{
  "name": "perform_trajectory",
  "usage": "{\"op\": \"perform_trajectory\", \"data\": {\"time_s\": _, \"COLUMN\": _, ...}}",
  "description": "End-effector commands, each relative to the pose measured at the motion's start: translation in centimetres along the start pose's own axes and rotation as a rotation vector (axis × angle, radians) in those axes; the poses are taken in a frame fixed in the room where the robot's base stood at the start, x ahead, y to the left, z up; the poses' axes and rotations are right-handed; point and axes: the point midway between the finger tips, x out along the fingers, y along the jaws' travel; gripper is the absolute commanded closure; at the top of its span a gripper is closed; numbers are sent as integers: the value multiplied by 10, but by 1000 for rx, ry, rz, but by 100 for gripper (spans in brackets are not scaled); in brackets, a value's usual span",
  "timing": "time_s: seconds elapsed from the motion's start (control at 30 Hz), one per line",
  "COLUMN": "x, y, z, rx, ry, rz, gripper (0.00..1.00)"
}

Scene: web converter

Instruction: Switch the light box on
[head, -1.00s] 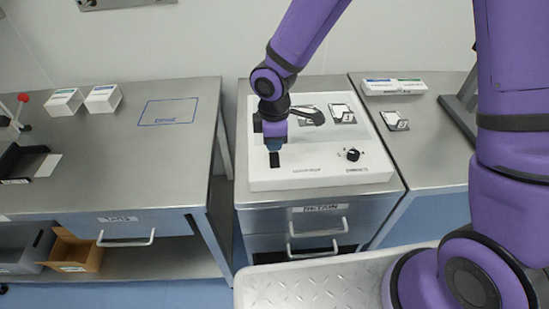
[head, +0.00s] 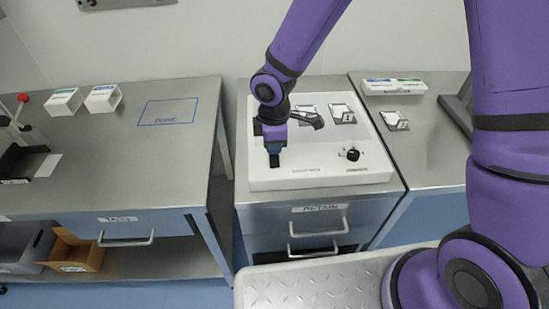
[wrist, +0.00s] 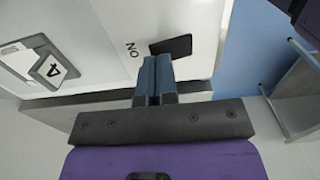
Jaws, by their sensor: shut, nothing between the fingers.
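The light box (head: 320,176) is a white, low slab on the middle steel cabinet. Its black rocker switch (head: 274,161) is at the front left of the top, partly hidden by my fingers. In the wrist view the switch (wrist: 172,46) is beside the printed word ON. My gripper (head: 275,150) points down at the switch. Its blue fingers (wrist: 154,62) are closed together and empty, with the tips at the near edge of the switch; I cannot tell whether they touch it. No glow shows on the box.
A black knob (head: 351,154) is at the box's front right. Cards (head: 342,114) lie on its back part, and a card marked 4 shows in the wrist view (wrist: 52,69). The left table's blue-outlined area (head: 168,112) is empty.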

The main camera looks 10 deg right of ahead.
Motion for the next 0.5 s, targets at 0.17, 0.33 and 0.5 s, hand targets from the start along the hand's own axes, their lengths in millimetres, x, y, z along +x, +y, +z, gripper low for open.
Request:
{"op": "perform_trajectory", "data": {"time_s": 0.17, "x": 3, "y": 0, "z": 0, "rx": 0, "ry": 0, "rz": -1, "gripper": 100}}
{"op": "perform_trajectory", "data": {"time_s": 0.33, "x": 5, "y": 0, "z": 0, "rx": 0, "ry": 0, "rz": -1, "gripper": 100}}
{"op": "perform_trajectory", "data": {"time_s": 0.5, "x": 7, "y": 0, "z": 0, "rx": 0, "ry": 0, "rz": 0, "gripper": 100}}
